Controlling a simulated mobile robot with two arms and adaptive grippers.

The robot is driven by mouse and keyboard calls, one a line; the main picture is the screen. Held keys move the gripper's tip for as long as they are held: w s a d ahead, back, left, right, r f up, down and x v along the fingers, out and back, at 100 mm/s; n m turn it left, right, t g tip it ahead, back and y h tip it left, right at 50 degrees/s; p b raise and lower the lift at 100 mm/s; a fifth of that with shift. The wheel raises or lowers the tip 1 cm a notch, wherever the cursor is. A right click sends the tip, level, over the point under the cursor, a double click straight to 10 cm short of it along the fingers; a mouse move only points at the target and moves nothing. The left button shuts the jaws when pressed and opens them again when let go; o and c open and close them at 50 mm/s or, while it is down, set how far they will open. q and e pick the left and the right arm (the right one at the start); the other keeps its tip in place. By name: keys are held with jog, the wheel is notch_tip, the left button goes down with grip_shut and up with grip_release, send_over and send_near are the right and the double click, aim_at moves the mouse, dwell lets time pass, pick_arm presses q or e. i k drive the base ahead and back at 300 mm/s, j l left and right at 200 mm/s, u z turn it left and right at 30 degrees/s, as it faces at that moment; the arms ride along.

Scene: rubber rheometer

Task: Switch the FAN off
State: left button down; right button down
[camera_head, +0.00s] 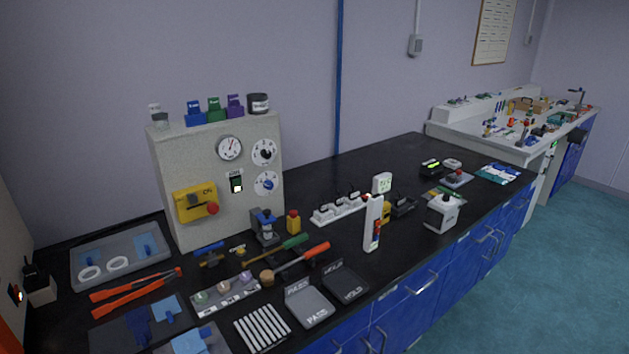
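A light grey control box (160,160) stands on the black bench at the left. On its front is a small black rocker switch (237,184) with a pale label above it; the label is too small to read and I cannot tell the switch's position. Another dark switch plate with a red spot (16,293) shows at the far left edge. I cannot tell which of them is marked FAN. Neither of my grippers is in view.
The box also carries a gauge (230,148), two dials and a yellow panel with a red knob (194,202). Orange-handled tools (135,283), a grey tray (90,255), a power strip (340,208) and a white upright device (373,222) crowd the black bench (360,165).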

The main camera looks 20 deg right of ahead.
aim_at(237, 183)
jog(key=z, duration=0.3)
jog(key=i+l+u, duration=0.1)
jog(key=u, duration=0.3)
jog(key=l+u, duration=0.6)
jog(key=u, duration=0.15)
